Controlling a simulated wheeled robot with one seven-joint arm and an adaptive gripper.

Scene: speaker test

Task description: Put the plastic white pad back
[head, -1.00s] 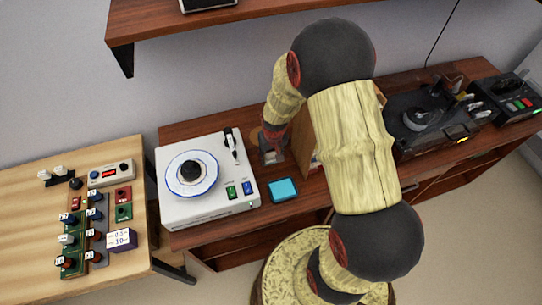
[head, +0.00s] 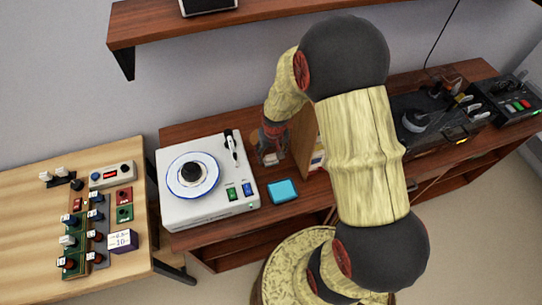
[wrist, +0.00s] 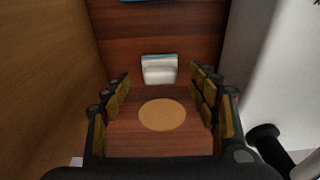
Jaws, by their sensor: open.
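A small white pad-like piece (wrist: 159,71) with a teal upper edge shows in the wrist view. It is on the dark reddish wood, just beyond my fingertips and roughly centred between them. My gripper (wrist: 160,96) is open with nothing between its fingers. A flat round tan disc (wrist: 162,115) shows between the fingers, nearer the palm. In the head view my gripper (head: 270,157) points down between the white record player (head: 213,214) and an upright wooden panel (head: 303,138). The white piece cannot be made out clearly there.
A light blue box (head: 282,191) lies near the cabinet's front edge. The record player stands close on one side of my gripper and the wooden panel on the other, so the gap is narrow. A wall shelf (head: 180,22) is above. A table with switches (head: 25,200) stands left.

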